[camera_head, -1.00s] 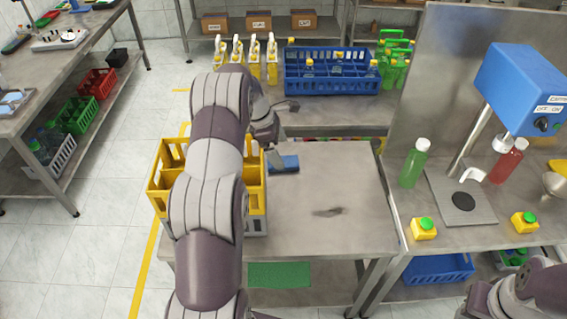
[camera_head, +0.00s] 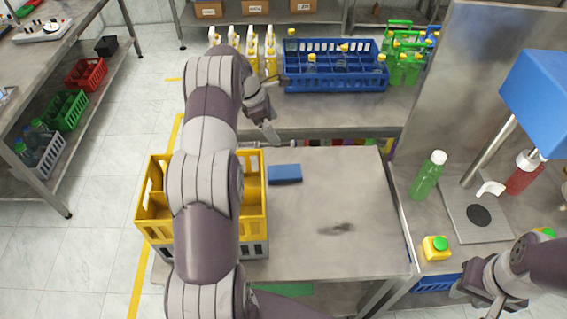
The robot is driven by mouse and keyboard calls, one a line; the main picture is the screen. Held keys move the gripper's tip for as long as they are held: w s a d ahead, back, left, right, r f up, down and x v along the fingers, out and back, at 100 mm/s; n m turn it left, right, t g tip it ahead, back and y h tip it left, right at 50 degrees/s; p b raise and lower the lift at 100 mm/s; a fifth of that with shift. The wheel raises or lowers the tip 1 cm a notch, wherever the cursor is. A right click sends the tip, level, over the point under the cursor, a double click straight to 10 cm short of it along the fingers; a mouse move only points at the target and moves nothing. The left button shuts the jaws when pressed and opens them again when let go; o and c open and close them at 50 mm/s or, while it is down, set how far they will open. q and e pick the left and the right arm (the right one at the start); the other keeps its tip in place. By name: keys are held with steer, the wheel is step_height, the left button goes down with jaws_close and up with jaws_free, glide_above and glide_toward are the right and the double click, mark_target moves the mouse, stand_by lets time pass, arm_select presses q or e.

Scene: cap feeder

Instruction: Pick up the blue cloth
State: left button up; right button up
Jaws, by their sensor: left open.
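The blue cloth (camera_head: 285,173) is a small, flat, folded-looking piece lying on the grey metal table (camera_head: 330,262), just right of the yellow crate. My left gripper (camera_head: 277,107) is open and empty. It is above and beyond the cloth in the picture, with a visible gap between its lower finger and the cloth. My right gripper (camera_head: 477,297) is at the bottom right, away from the cloth; its jaw opening is unclear.
The yellow crate (camera_head: 255,213) is partly hidden by my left arm. A blue crate (camera_head: 335,84) with bottles stands on the rear bench. A green bottle (camera_head: 428,176) and a small yellow container (camera_head: 436,247) stand at right.

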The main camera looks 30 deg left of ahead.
arm_select(q)
step_height(320, 180, down, 2)
steer(key=w+a+f+b, duration=0.1)
steer(key=b, duration=1)
glide_above(289, 171)
steer(key=s+a, duration=0.3)
steer(key=a, duration=0.1)
step_height(289, 171, down, 10)
steer(key=x, duration=0.3)
steer(key=p+x, duration=0.1)
steer(key=x, duration=0.2)
steer(key=p+x, duration=0.1)
steer(key=x, duration=0.2)
steer(key=shift+w+d, duration=0.35)
steer(key=shift+d, duration=0.05)
steer(key=shift+w+f, duration=0.1)
steer(key=shift+f, duration=0.05)
arm_select(e)
step_height(289, 171, down, 9)
steer(key=shift+w+a+r, duration=0.2)
steer(key=shift+w, duration=0.1)
arm_select(q)
steer(key=shift+f, duration=0.3)
arm_select(e)
steer(key=shift+f, duration=0.35)
arm_select(q)
steer(key=c, duration=1.1)
